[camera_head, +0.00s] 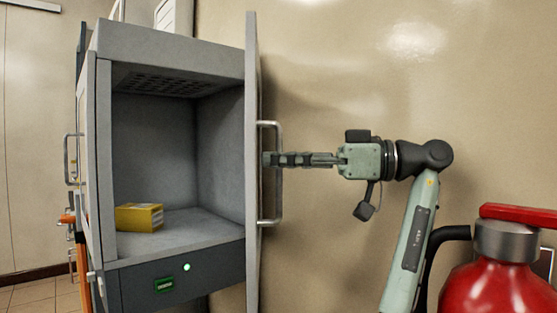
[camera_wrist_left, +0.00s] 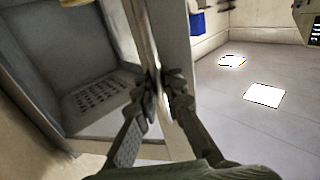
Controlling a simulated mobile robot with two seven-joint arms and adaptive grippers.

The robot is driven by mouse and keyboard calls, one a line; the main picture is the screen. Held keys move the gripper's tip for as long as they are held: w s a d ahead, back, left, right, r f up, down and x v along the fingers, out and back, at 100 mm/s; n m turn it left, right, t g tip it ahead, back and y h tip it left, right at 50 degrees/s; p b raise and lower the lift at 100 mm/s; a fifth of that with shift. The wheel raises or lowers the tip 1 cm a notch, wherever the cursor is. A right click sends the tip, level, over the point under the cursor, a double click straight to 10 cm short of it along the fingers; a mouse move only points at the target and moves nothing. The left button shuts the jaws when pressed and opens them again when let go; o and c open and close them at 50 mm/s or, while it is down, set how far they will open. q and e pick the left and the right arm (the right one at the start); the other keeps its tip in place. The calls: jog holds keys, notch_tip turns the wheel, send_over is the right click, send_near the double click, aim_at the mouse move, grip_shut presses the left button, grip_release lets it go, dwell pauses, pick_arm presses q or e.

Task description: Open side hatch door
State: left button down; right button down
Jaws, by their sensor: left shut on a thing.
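The hatch door (camera_head: 252,120) of the grey cabinet stands swung out, seen almost edge-on at the right side of the opening. Its metal handle (camera_head: 279,200) is on the face turned to the right. My left gripper (camera_head: 269,159) is shut on the handle, at about its middle height. In the left wrist view the two fingers (camera_wrist_left: 158,88) close on the bar, with the door (camera_wrist_left: 174,35) beside it. The cabinet inside (camera_head: 150,170) is open to view and holds a yellow box (camera_head: 139,217) on its floor. My right gripper is not in view.
A green light (camera_head: 186,267) and a small display (camera_head: 163,284) show on the cabinet's lower front. A red fire extinguisher (camera_head: 500,285) stands at the lower right, close to my arm. Bare wall (camera_head: 340,60) lies behind the door and arm.

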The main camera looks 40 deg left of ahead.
aim_at(278, 125)
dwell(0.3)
pick_arm(q)
jog(key=c, duration=1.9)
grip_release()
jog(key=shift+r, duration=0.1)
notch_tip(278, 125, up, 10)
jog(key=shift+d+f, duration=0.15)
jog(key=shift+f, duration=0.1)
jog(key=shift+s+r, duration=0.2)
jog(key=shift+r, duration=0.1)
jog(key=shift+w+f, duration=0.1)
jog(key=shift+w, duration=0.1)
